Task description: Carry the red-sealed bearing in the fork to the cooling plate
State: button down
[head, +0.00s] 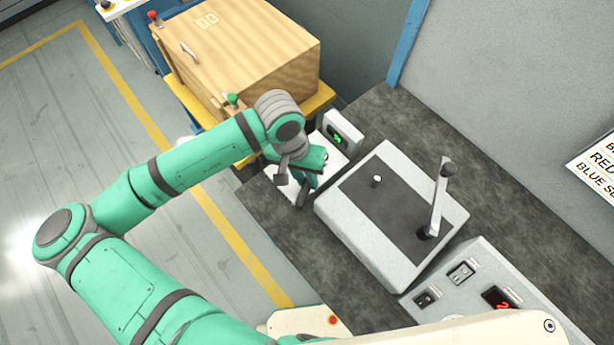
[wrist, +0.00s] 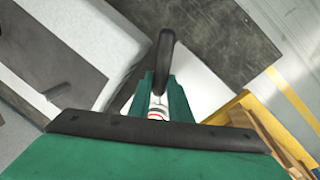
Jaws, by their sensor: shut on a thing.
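My gripper (head: 309,178) is over the pale plate at the bench's left end. In the wrist view its green jaws (wrist: 156,98) are shut on a dark, rounded bar that looks like the fork (wrist: 165,62), which sticks out beyond them. In the head view a dark end shows below the jaws. A small white and red round piece (wrist: 157,114) shows between the jaws; it may be the red-sealed bearing, but most of it is hidden. The pale plate (head: 275,172), possibly the cooling plate, also shows in the wrist view (wrist: 200,92). I cannot tell whether anything touches it.
A grey unit with an upright lever (head: 437,200) is to the right, then a switch panel (head: 465,285). A wooden cabinet (head: 235,55) stands on a yellow stand behind left. Dark bench top (head: 300,250) is bare in front.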

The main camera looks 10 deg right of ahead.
jog(key=shift+f, duration=0.15)
jog(key=c, duration=1.6)
grip_release()
jog(key=shift+o, duration=0.2)
notch_tip(320, 180, up, 11)
jog(key=a, duration=0.2)
jog(key=shift+w+f, duration=0.2)
jog(key=shift+w, duration=0.25)
